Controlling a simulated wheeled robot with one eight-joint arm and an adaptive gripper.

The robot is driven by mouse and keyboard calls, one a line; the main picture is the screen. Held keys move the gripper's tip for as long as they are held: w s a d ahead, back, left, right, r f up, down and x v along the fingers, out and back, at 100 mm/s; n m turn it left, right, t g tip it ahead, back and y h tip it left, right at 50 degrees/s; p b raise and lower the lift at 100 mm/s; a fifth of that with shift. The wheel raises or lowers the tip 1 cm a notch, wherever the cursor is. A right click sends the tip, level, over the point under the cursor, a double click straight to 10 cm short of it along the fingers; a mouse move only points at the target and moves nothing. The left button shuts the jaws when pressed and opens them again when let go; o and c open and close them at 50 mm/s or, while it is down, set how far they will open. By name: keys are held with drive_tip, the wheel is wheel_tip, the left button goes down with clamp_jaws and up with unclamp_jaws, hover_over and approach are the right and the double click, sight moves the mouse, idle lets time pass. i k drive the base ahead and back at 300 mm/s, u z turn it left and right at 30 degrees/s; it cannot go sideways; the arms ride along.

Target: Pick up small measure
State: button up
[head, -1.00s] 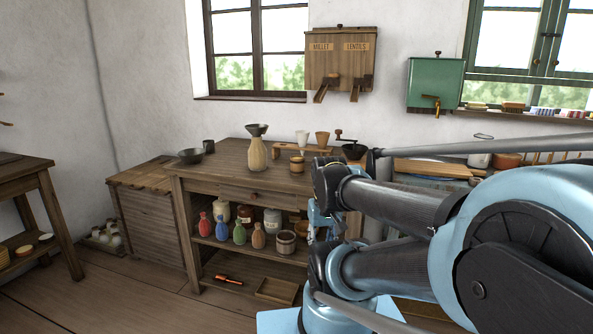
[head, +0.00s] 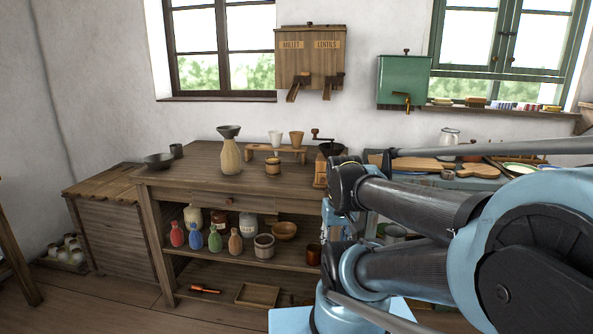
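A small wooden banded cup (head: 272,167), which looks like the small measure, stands upright on the wooden cabinet's top (head: 200,170). It is just right of a pale bottle with a dark funnel (head: 230,155) and in front of a low rack (head: 258,149). A larger, similar wooden vessel (head: 264,246) stands on the shelf below. My arm's links fill the right side of the head view, to the right of the cabinet. My gripper is not visible, so its state and its distance from the cup do not show.
The rack holds a white cone and a wooden cone (head: 296,139). A grinder (head: 329,150) stands at the cabinet's right end. A dark bowl (head: 158,160) and dark cup (head: 176,151) stand at the left. Coloured bottles (head: 195,237) line the shelf. The front of the top is clear.

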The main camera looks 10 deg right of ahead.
sight(273, 169)
drive_tip(key=z, duration=2)
drive_tip(key=k, duration=2.3)
drive_tip(key=u, duration=0.95)
drive_tip(key=i, duration=1)
